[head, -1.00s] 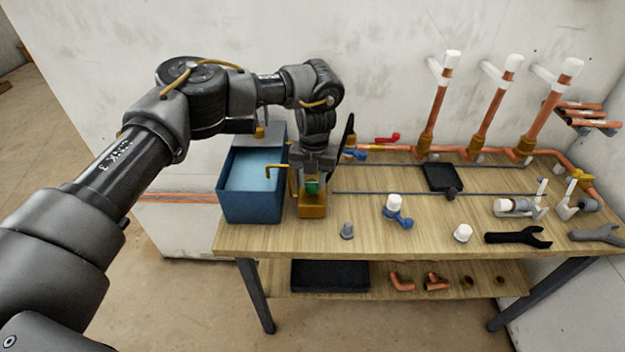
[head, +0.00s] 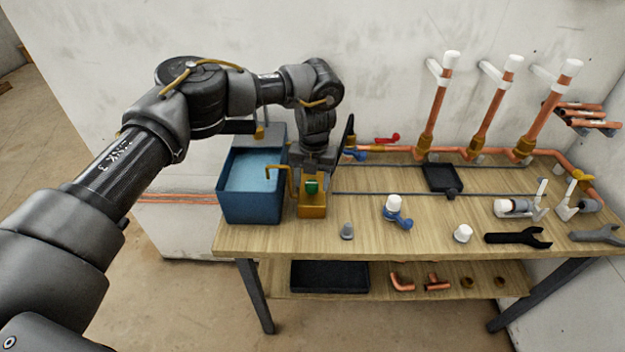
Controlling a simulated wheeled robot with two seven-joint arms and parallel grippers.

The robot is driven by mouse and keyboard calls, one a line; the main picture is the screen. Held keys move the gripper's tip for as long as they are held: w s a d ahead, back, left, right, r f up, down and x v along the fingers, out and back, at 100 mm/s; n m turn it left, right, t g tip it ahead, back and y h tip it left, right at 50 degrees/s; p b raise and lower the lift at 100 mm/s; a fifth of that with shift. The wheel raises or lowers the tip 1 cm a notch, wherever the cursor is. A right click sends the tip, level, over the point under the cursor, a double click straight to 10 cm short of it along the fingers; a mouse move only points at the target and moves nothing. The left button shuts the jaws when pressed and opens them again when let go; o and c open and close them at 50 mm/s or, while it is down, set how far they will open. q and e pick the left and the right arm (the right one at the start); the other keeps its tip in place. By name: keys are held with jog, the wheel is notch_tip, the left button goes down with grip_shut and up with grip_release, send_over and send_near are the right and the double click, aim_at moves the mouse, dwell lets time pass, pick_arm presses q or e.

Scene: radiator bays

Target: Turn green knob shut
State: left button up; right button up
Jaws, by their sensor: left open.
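The green knob (head: 312,187) sits on a small yellow-brown unit (head: 313,210) beside the blue water bin, near the left end of the bench. A bent yellow spout (head: 277,169) reaches from this unit over the bin. My left gripper (head: 314,172) is directly above and behind the knob, pointing down. Its jaws are open, and I see no grip on the knob. Whether a finger touches the knob is too small to tell. My right gripper is not in view.
The blue bin (head: 251,207) stands left of the unit. A grey cap (head: 347,231) and a white-topped blue valve (head: 395,208) stand to the right. Copper risers (head: 434,108) rise at the back. The bench (head: 290,240) is bare at its front left.

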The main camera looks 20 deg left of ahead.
aim_at(314, 183)
pick_arm(q)
jog(key=shift+r, duration=0.45)
notch_tip(314, 183, up, 10)
jog(key=shift+d+f+b, duration=0.15)
jog(key=shift+b, duration=0.2)
